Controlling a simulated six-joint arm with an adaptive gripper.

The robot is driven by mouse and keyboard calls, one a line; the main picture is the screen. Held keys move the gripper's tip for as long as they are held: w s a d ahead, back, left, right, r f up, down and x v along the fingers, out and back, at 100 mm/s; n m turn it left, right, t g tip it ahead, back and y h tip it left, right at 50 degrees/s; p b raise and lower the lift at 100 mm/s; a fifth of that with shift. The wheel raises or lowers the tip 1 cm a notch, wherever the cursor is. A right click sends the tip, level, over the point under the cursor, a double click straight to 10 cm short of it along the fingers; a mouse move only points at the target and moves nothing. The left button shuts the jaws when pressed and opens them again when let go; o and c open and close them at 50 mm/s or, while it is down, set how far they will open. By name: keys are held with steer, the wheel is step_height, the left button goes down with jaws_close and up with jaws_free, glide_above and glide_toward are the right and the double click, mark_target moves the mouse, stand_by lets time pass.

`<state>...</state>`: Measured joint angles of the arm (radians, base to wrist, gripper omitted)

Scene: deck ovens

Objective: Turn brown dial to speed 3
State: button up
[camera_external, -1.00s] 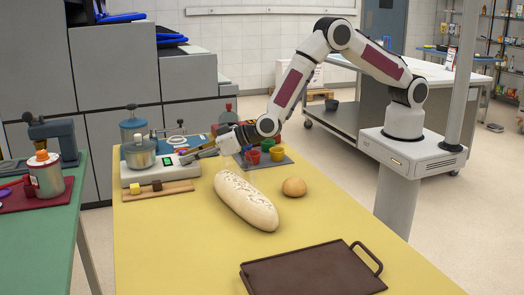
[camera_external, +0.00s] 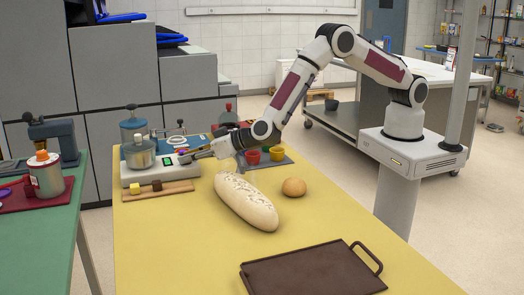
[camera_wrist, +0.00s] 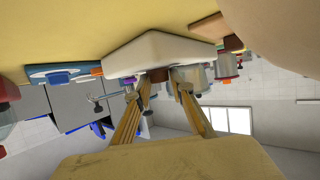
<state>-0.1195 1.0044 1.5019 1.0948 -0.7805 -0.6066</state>
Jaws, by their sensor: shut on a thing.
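The white control box (camera_external: 135,178) sits at the far left of the yellow table, with a small green display (camera_external: 167,161). In the wrist view the box's pale body (camera_wrist: 155,48) fills the upper middle. The brown dial (camera_wrist: 157,75) shows between my gripper's fingertips (camera_wrist: 159,82). My gripper (camera_external: 187,157) is shut on it at the right end of the box. The dial's pointer and any speed marks are too small or hidden to read.
A metal pot (camera_external: 140,155) stands on the box. A wooden strip with two small blocks (camera_external: 175,189) lies in front. The bread loaf (camera_external: 246,203), a bun (camera_external: 294,187) and colored cups (camera_external: 277,154) are nearby. A brown tray (camera_external: 310,277) lies at the front.

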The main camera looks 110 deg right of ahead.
steer(key=o, duration=1.1)
steer(key=shift+s+a, duration=0.1)
steer(key=shift+s, duration=0.05)
steer(key=v, duration=1.1)
steer(key=shift+s+a+r, duration=0.2)
steer(key=shift+s+r, duration=0.05)
steer(key=shift+s, duration=0.05)
